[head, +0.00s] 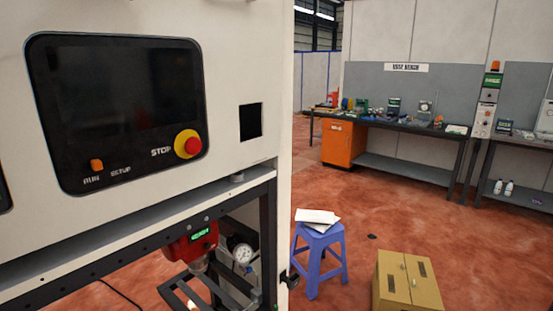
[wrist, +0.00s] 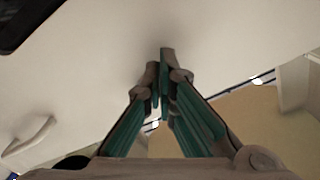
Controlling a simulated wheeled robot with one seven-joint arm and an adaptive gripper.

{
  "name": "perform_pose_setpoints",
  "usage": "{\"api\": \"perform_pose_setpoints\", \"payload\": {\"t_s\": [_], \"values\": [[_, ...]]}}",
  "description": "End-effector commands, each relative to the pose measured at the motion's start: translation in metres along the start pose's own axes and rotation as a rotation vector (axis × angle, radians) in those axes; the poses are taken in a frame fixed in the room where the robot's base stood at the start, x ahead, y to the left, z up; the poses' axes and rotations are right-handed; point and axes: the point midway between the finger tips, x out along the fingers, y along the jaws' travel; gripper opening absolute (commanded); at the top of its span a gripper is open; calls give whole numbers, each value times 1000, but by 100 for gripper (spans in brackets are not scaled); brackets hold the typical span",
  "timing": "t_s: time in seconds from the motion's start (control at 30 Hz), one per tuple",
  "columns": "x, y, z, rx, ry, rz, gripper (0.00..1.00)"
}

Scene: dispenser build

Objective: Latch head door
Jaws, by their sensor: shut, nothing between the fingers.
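My gripper (wrist: 161,65) shows only in the wrist view. Its two green-sided fingers are together and empty, with the tips in front of a broad white panel (wrist: 90,60). I cannot tell whether the tips touch the panel. A pale handle (wrist: 30,142) shows at the lower left of the wrist view. In the head view the white machine front (head: 225,60) fills the left side and carries a dark screen (head: 120,85) and a red STOP button (head: 192,146). A dark square opening (head: 251,121) is to their right. I cannot make out a latch or which panel is the head door.
Below the machine front are a dark frame (head: 267,235), a red unit (head: 190,243) and a round gauge (head: 243,253). A blue stool (head: 318,262) with papers and a cardboard box (head: 407,283) stand to the right. A workbench (head: 400,127) is farther back, across open red floor.

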Motion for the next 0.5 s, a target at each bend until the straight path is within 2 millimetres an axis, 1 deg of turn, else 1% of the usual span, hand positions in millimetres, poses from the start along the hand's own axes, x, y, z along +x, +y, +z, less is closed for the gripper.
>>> {"api": "perform_pose_setpoints", "payload": {"t_s": [0.17,0.27,0.5], "values": [[0,-3,5,-2,-1,-1,0],[-4,-2,5,-2,1,-1,0],[-30,-1,5,-3,2,0,0]]}}
